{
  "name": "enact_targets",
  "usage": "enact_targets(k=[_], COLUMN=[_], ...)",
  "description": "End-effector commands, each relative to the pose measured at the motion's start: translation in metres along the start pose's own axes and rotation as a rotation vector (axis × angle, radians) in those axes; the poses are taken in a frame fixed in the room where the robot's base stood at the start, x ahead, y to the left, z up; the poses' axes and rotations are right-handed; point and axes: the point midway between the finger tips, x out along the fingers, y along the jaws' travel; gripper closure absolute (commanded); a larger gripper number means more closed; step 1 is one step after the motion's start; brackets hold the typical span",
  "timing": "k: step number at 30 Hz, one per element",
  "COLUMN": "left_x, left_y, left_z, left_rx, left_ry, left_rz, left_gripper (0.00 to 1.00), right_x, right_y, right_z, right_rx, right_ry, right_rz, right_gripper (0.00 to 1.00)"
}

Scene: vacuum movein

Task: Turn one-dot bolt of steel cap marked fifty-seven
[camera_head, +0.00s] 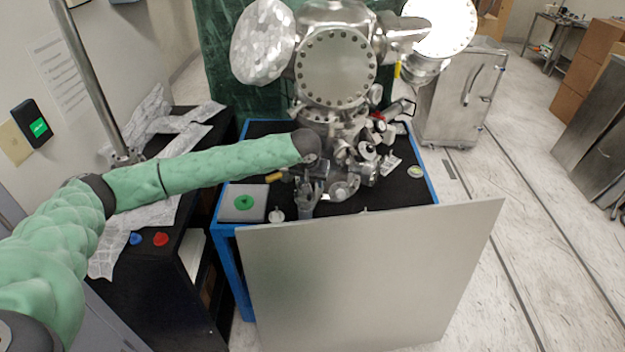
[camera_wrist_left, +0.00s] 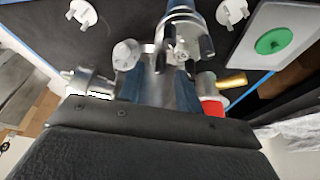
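My left arm reaches across from the left in the head view, its dark wrist end over the tabletop by the steel fittings. In the left wrist view my left gripper (camera_wrist_left: 158,86) has its two dark fingers apart, with steel fittings showing behind the gap. Just beyond the fingers is a steel cylinder (camera_wrist_left: 181,20) with several dark-tipped prongs or bolts at its near end. It seems to be the pronged steel piece (camera_head: 308,200) in the head view. I cannot read a fifty-seven or a one-dot mark on any part. My right gripper is not in view.
A steel vacuum chamber (camera_head: 336,66) stands on the blue-edged black table (camera_head: 422,190). A pale plate with a green disc (camera_head: 243,202) and a white knob (camera_head: 277,214) lie nearby. A large grey panel (camera_head: 360,280) stands in front.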

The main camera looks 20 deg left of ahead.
Motion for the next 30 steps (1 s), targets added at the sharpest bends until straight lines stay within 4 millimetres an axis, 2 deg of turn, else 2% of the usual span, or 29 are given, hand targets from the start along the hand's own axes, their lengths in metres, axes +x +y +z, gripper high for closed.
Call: enact_targets(k=[6,15,21,30], left_x=[0.015,0.017,0.017,0.017], left_y=[0.0,0.0,0.0,-0.001], left_z=[0.0,0.0,0.0,0.0], left_rx=[0.001,0.001,0.001,0.017], left_ry=[-0.001,0.0,0.0,-0.001], left_rz=[-0.001,0.0,0.0,0.007], left_gripper=[0.65,0.65,1.0,1.0], right_x=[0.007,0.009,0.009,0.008], right_y=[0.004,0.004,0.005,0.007], right_z=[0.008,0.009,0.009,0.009], right_rx=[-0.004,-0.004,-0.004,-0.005], right_ry=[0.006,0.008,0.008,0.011], right_rz=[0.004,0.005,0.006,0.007], right_gripper=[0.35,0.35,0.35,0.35])
